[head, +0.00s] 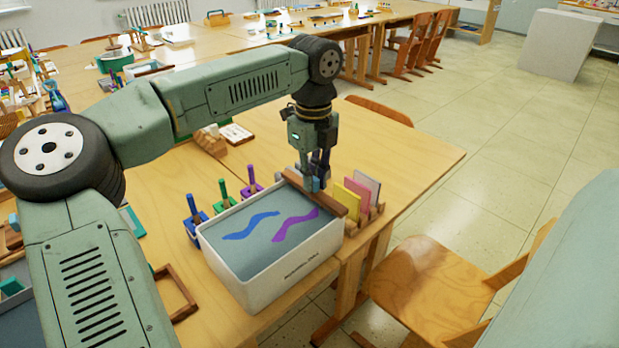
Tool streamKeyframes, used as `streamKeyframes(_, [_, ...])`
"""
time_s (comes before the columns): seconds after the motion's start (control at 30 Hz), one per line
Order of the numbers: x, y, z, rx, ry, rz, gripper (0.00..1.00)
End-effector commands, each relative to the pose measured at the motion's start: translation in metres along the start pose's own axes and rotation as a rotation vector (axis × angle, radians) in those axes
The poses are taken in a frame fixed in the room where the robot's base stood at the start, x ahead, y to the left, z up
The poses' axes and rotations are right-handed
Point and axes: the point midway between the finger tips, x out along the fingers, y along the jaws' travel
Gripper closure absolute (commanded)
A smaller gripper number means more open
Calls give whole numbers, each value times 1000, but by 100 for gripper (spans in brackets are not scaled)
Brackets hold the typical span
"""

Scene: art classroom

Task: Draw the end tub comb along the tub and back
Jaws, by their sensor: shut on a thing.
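The white marbling tub (285,285) stands near the table edge, filled with grey-blue liquid that carries a blue wavy streak and a purple one. The tub comb (331,202), a brown wooden bar, lies across the tub's far right end. My gripper (314,182) points down at the middle of the comb and is shut on it. The fingertips partly hide the grip, and the comb's teeth cannot be seen.
Blue, green and purple pots (223,194) with upright handles stand close along the tub's far left side. A wooden rack with coloured cards (358,197) stands right beside the comb end. A chair (425,285) is at right. Bare table (400,150) lies behind.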

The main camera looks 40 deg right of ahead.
Motion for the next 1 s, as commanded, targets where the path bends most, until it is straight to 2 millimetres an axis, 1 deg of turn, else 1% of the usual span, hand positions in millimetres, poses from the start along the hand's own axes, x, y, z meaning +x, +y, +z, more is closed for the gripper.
streamKeyframes(0.07, [-2,-4,0,0,-2,-16,100])
streamKeyframes(0.1, [-2,-4,0,0,-2,-17,87])
streamKeyframes(0.4, [-1,-3,0,0,-2,-12,68])
streamKeyframes(0.67, [-1,-2,0,0,-1,-9,68])
streamKeyframes(0.77, [-6,-2,0,0,-2,-10,68])
streamKeyframes(0.87, [-20,-3,1,-1,-4,-11,68])
streamKeyframes(1.0, [-48,-3,0,-1,-5,-11,68])
